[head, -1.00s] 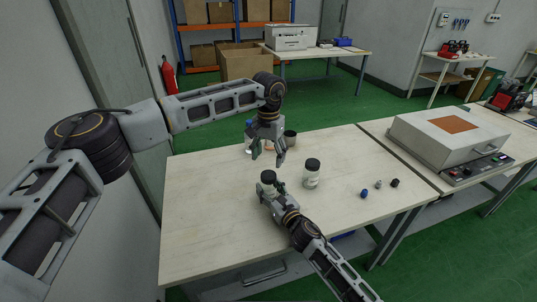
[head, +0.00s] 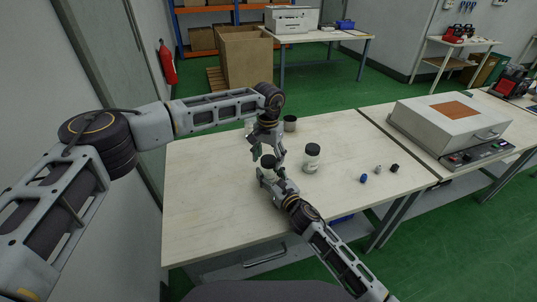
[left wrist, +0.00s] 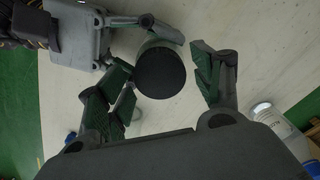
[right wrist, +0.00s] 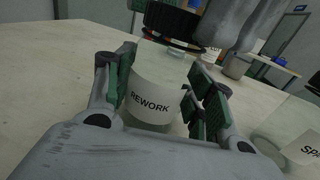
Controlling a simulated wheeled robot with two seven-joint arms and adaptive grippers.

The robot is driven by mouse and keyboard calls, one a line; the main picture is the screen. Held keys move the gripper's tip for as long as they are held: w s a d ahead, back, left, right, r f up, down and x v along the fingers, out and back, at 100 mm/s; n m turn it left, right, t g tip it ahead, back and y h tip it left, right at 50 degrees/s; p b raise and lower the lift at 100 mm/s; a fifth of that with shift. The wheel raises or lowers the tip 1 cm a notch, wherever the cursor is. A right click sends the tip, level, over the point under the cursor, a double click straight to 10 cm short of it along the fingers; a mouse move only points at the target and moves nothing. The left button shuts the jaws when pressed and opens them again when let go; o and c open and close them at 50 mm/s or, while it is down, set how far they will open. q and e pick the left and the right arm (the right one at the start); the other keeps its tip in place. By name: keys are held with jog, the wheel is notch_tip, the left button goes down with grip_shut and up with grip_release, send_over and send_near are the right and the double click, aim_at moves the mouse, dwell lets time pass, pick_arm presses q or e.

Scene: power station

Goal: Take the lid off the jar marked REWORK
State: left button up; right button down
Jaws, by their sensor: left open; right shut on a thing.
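The REWORK jar (right wrist: 155,92) is pale with a dark label word and a black lid (right wrist: 172,22). It stands upright on the near table, and the lid is on it. My right gripper (head: 272,181) is shut around the jar's body, with a finger on each side in the right wrist view (right wrist: 155,95). My left gripper (head: 266,150) is open just above the jar. In the left wrist view the round lid (left wrist: 160,73) lies between its spread fingers, with gaps showing. The jar's body is mostly hidden in the head view.
A second black-lidded jar (head: 311,160) stands close to the right; its label begins "SP" (right wrist: 302,150). A dark-topped container (head: 290,123) stands behind. Small blue (head: 363,178), grey (head: 378,169) and black (head: 394,168) pieces lie farther right. The table's left part is clear.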

pick_arm(q)
jog(key=c, duration=1.1)
jog(key=shift+o, duration=0.2)
jog(key=shift+n, duration=0.3)
